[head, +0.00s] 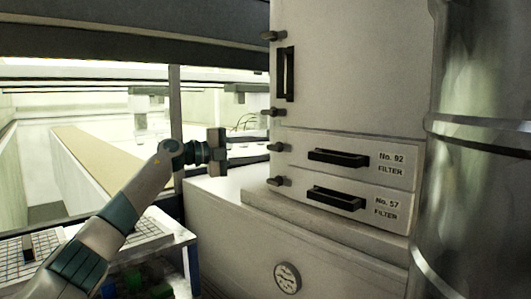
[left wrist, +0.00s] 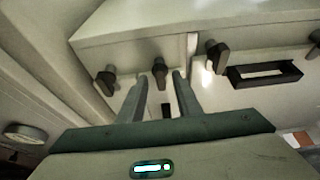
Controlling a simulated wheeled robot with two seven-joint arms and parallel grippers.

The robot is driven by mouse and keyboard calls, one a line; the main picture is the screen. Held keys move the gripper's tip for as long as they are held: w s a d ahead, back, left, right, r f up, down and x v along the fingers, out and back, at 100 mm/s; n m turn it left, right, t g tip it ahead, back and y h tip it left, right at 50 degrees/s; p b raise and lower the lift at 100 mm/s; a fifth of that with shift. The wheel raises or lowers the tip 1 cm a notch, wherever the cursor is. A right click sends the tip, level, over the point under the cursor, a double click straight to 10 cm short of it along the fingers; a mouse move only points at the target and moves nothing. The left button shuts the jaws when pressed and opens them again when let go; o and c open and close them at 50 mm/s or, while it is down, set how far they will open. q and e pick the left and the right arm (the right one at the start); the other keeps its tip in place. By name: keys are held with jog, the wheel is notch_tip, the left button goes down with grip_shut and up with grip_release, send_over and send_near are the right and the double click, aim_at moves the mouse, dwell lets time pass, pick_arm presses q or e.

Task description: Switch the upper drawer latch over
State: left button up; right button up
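The upper drawer latch (head: 276,147) is a small dark lever at the left edge of the drawer marked No. 92 (head: 345,158), pointing left in the head view. My left gripper (head: 240,151) is just left of it, facing the cabinet. In the left wrist view the two fingers (left wrist: 160,78) are apart, and the latch (left wrist: 160,70) shows between and just beyond their tips; I cannot tell whether they touch it. The lower drawer latch (head: 279,181) sits below, beside the drawer marked No. 57 (head: 345,198). My right gripper is out of view.
The cabinet door above has a black handle (head: 286,74) and two more latches (head: 272,112). A large metal cylinder (head: 480,150) stands at the right. A grey ledge (head: 320,222) runs under the drawers. A lit tunnel opening lies behind my left arm.

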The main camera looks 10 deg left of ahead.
pick_arm(q)
jog(key=b+v, duration=0.5)
jog(key=v, duration=1)
jog(key=shift+f, duration=0.1)
